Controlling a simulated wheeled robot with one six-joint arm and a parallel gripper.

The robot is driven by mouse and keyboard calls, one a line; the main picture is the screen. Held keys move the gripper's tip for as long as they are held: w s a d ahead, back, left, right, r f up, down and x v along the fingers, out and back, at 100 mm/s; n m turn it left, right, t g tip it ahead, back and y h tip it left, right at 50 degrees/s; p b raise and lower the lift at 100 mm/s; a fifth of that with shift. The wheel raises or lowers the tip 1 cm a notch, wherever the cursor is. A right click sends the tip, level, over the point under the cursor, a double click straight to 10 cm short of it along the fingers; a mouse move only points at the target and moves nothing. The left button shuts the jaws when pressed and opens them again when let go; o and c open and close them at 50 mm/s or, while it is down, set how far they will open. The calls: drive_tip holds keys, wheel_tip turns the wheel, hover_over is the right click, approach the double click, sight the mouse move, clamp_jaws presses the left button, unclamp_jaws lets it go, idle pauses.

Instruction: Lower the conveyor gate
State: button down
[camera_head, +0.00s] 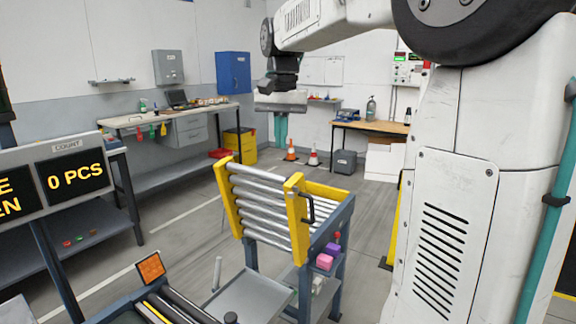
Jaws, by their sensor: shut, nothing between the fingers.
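The conveyor gate (264,203) is a section of grey rollers between yellow side rails. It stands raised and steeply tilted above a blue-grey frame (344,222). A black handle (309,208) is on its right rail. My gripper (281,128) points down, its teal fingers shut and empty. In the picture it is above the gate, apart from it and from the handle; its exact depth is hard to judge.
A conveyor (165,307) with an orange reflector (150,268) is at the lower front. A display (75,177) reads "0 PCS". Pink and purple blocks (325,261) sit by the frame.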

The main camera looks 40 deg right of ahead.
drive_tip(key=w+d+f+m, duration=0.2)
drive_tip(key=w+d+m, duration=0.3)
drive_tip(key=w+d, duration=0.85)
drive_tip(key=s+a+f, duration=0.2)
drive_tip(key=s+f, duration=0.1)
drive_tip(key=f, duration=0.7)
drive_tip(key=shift+s+a+f+g, duration=0.15)
drive_tip(key=shift+a+f+g, duration=0.05)
drive_tip(key=shift+a+g, duration=0.1)
